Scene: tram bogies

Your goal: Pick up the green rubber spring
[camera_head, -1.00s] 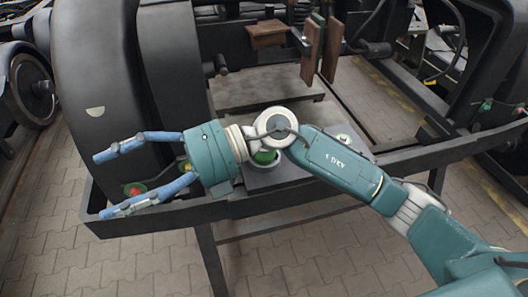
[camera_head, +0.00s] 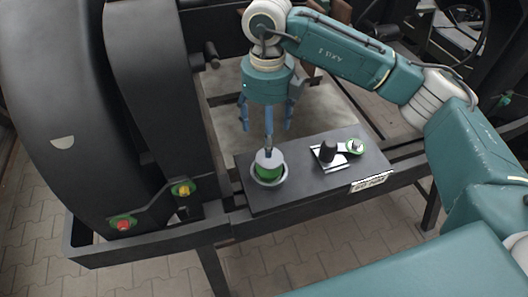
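The green rubber spring (camera_head: 268,171) is a short green cylinder with a pale grey top. It stands upright in a pale round dish on the dark plate (camera_head: 310,186). My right gripper (camera_head: 268,127) points down behind and above the spring in the picture, with its blue fingers spread and nothing between them. The middle fingertip overlaps the spring's top edge in the picture; I cannot tell if it touches. My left gripper is not in view.
A black knob-like part on a metal plate (camera_head: 327,152) and a small green-ringed part (camera_head: 355,147) are right of the spring. Left are red (camera_head: 123,225) and yellow (camera_head: 184,189) buttons. A large dark wheel-like body (camera_head: 60,110) fills the left side.

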